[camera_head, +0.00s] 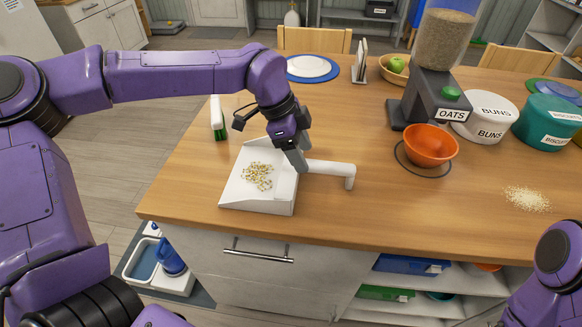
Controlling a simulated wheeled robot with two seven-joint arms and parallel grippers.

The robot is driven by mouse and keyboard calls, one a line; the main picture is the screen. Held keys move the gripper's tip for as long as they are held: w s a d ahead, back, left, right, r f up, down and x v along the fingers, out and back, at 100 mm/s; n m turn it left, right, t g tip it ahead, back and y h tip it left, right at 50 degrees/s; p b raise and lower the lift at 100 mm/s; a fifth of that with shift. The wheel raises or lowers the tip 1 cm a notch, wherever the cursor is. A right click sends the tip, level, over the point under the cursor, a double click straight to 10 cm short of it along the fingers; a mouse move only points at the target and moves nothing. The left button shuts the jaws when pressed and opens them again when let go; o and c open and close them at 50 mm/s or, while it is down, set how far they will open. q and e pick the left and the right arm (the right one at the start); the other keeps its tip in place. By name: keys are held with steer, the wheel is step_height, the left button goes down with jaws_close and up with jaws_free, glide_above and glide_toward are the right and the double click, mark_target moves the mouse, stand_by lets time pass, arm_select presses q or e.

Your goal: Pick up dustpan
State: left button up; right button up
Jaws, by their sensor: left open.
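The white dustpan (230,190) lies on the wooden table near its front left edge. A pile of pale oats-like bits (257,176) sits in its pan. Its white handle (330,169) points right and bends down at the end. My left gripper (298,160) reaches down from above at the place where the handle meets the pan. It is open, with its fingers close to the handle; whether they touch it is hidden. My right arm shows only at the lower right corner, and its gripper is out of view.
A brush with green bristles (218,118) stands behind the dustpan. An orange bowl (430,146) sits before the oats dispenser (428,104). Loose grains (527,199) lie at the right. Buns and biscuit tubs (485,116) stand beyond. The table (380,215) is clear right of the handle.

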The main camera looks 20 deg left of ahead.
mark_target(309, 162)
arm_select(q)
steer(key=shift+s+d+f, duration=0.1)
steer(key=shift+d+f, duration=0.15)
steer(key=shift+f, duration=0.15)
steer(key=f, duration=0.1)
steer(key=w+d+f+p, duration=0.1)
steer(key=f, duration=0.1)
steer(key=w+f, duration=0.1)
steer(key=f, duration=0.1)
steer(key=shift+w+d+p, duration=0.2)
steer(key=shift+d+p, duration=0.05)
steer(key=shift+p, duration=0.1)
steer(key=shift+d+f, duration=0.1)
steer(key=shift+s, duration=0.35)
steer(key=shift+w, duration=0.15)
jaws_close()
